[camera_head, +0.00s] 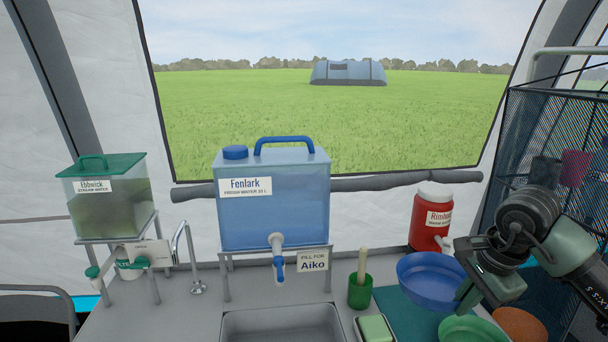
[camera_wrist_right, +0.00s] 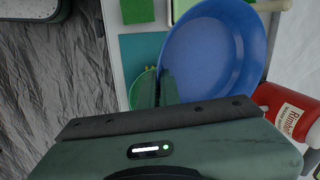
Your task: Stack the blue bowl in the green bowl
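The blue bowl (camera_head: 428,277) is upright, to the left of my right gripper (camera_head: 463,300). The gripper's fingers are closed on the bowl's rim. In the right wrist view the rim of the blue bowl (camera_wrist_right: 212,50) meets the fingertips (camera_wrist_right: 165,88), and the bowl looks empty. The green bowl (camera_head: 472,331) is lower and closer, cut by the bottom edge of the head view. In the wrist view only part of the green bowl (camera_wrist_right: 140,90) shows, beside and below the blue one. My left gripper is out of view.
A teal mat (camera_head: 402,312) lies on the counter. A terracotta bowl (camera_head: 520,324) is right of the green bowl. A red jar (camera_head: 431,215) stands behind the blue bowl. A green cup (camera_head: 360,291), a soap dish (camera_head: 374,329) and a sink (camera_head: 283,322) are to the left.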

